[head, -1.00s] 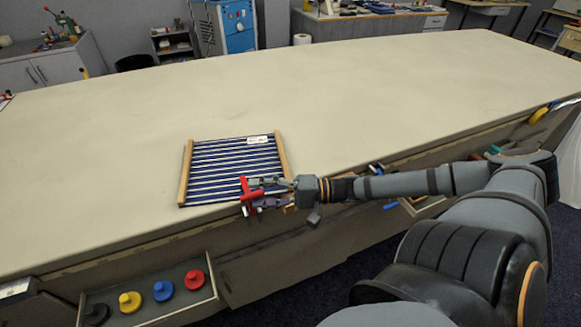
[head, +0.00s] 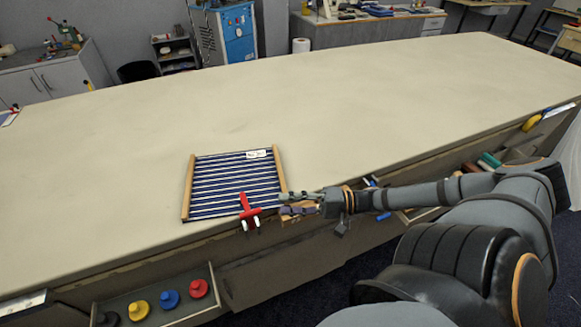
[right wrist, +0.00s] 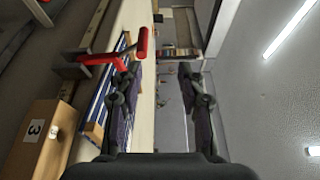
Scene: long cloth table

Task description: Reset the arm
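My right gripper (head: 284,203) is at the table's front edge in the head view, its fingers pointing left. In the right wrist view the two fingers stand apart with nothing between them (right wrist: 160,74). A red T-shaped clamp (head: 249,211) sits at the table's edge just beyond the fingertips. It also shows in the right wrist view (right wrist: 112,57), to the left of the fingers and apart from the gap. A blue-and-white striped panel with wooden side bars (head: 235,185) lies on the table behind the clamp. My left gripper is not in view.
The long beige table (head: 380,110) is mostly bare. An open drawer (head: 212,298) at the lower left holds several knobbed discs, including yellow, blue and red ones. Another open drawer (head: 425,214) is under my right forearm. A wooden box front marked 3 (right wrist: 35,135) shows in the wrist view.

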